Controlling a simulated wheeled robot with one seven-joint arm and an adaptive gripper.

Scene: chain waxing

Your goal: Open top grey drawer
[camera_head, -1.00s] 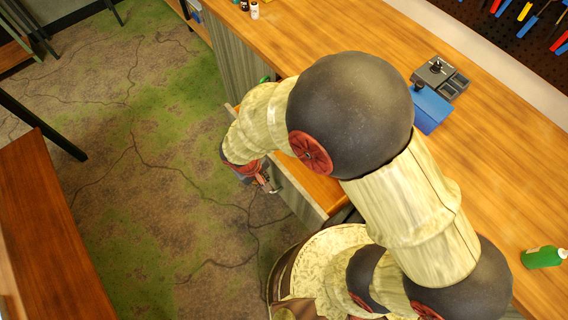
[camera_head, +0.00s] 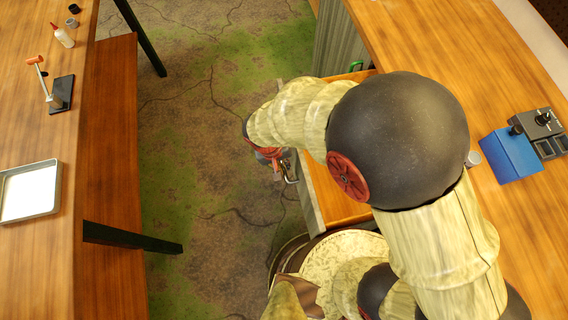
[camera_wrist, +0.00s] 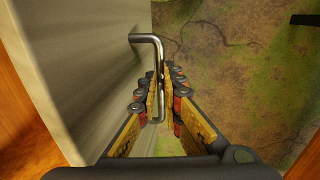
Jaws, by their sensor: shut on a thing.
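The grey drawer (camera_head: 309,200) stands pulled out from the workbench on the right in the head view, and its wooden inside shows. Its grey front (camera_wrist: 90,60) fills the left of the wrist view. A metal bar handle (camera_wrist: 148,38) sticks out from that front. My gripper (camera_wrist: 163,88) is shut on the handle, with a finger on either side of the bar. In the head view my gripper (camera_head: 285,167) is at the drawer's front, and my arm hides part of the drawer.
The wooden workbench (camera_head: 420,40) holds a blue block (camera_head: 510,155) and a dark tool (camera_head: 541,128). At left, another table (camera_head: 35,130) bears a metal tray (camera_head: 30,190), a hammer-like tool (camera_head: 40,75) and a white bottle (camera_head: 62,36). Open floor (camera_head: 190,150) lies between.

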